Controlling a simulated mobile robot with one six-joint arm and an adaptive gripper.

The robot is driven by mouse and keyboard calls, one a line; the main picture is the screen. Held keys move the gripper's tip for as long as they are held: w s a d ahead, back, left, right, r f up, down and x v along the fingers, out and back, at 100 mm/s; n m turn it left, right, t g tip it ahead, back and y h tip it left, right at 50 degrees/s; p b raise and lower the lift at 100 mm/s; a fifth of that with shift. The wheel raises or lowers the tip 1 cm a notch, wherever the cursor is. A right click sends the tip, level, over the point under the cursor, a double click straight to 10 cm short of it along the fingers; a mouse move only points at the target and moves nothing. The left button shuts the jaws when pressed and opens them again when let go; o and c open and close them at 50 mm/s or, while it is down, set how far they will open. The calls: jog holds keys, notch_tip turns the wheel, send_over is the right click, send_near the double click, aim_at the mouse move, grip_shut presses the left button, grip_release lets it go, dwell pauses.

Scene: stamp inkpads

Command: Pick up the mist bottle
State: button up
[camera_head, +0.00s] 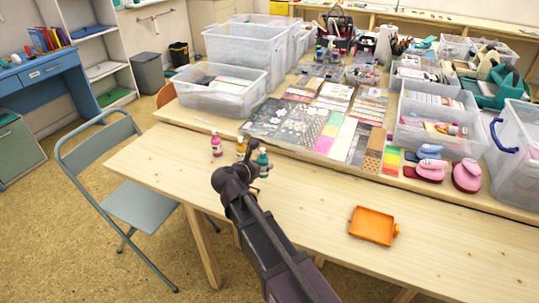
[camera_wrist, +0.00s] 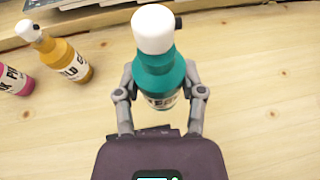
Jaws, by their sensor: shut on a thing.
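A teal mist bottle with a white cap (camera_wrist: 160,75) stands between the fingers of my gripper (camera_wrist: 160,95) in the wrist view. The fingers are shut on its sides, and part of its label is visible. In the head view the teal bottle (camera_head: 262,162) shows just past my wrist, which hides part of my gripper. A yellow bottle (camera_wrist: 64,58) and a pink bottle (camera_wrist: 14,79) are to its left in the wrist view. In the head view the pink bottle (camera_head: 216,145) and the yellow bottle (camera_head: 241,148) stand in a row with it. I cannot tell whether the teal bottle touches the table.
An orange tray (camera_head: 372,226) lies on the wooden table (camera_head: 300,215) to the right of my arm. Paper sheets (camera_head: 300,125), pink punches (camera_head: 467,175) and clear bins (camera_head: 237,52) fill the raised back section. A folding chair (camera_head: 140,200) stands at left.

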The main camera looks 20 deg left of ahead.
jog(key=s, duration=0.8)
jog(key=shift+s+d+r+p, duration=0.25)
jog(key=shift+d+r+p, duration=0.05)
jog(key=shift+r+p, duration=0.1)
jog(key=shift+a, duration=0.1)
jog(key=shift+s+a, duration=0.15)
jog(key=s+a, duration=0.6)
jog(key=s, duration=0.1)
jog(key=shift+r, duration=0.2)
jog(key=shift+a, duration=0.1)
jog(key=w+a, duration=0.3)
jog(key=w+a+f+b, duration=0.1)
jog(key=w+a, duration=0.7)
jog(key=shift+a+f, duration=0.25)
jog(key=shift+f, duration=0.1)
